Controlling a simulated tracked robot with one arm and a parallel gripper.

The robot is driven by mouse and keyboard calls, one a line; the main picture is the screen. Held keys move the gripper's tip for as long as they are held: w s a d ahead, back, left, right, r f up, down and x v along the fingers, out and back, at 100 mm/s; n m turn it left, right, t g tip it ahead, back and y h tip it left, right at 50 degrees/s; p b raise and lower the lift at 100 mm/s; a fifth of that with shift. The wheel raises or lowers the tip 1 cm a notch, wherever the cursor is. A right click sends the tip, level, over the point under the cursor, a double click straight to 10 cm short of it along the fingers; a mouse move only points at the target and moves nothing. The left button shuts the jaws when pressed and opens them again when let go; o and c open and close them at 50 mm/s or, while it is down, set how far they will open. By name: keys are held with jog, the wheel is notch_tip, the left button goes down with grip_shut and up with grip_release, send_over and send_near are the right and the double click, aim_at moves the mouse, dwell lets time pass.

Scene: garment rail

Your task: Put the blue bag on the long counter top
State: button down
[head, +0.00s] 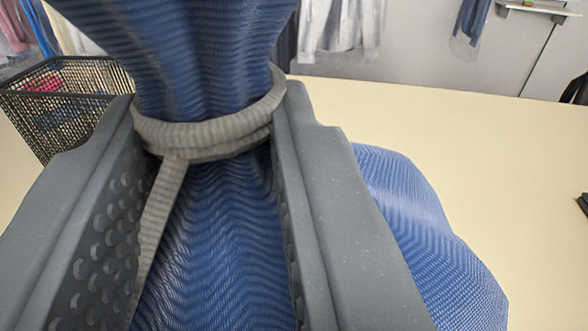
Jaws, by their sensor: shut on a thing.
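The blue bag (215,235) fills the middle of the head view. It is a ribbed blue fabric sack, gathered at its neck by a grey cord (210,135) with one loose end hanging down. My gripper (208,115) is shut on the bag's neck, one dark grey finger on each side at the cord. The bag's body bulges out to the right behind the right finger. The long counter top (470,160) is the cream surface behind and to the right of the bag. The bag's underside is hidden, so I cannot tell whether it touches the counter.
A black mesh basket (65,95) with a pink-red item inside stands at the left, close to my left finger. Hanging garments (340,30) show along the back. A dark object (583,200) is cut off at the right edge. The counter right of the bag is mostly clear.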

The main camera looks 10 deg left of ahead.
aim_at(247, 238)
jog(key=shift+w+d, duration=0.1)
jog(key=shift+w, duration=0.25)
jog(key=shift+f, duration=1.75)
jog(key=c, duration=1.1)
grip_release()
jog(key=v, duration=1.2)
jog(key=shift+b, duration=0.35)
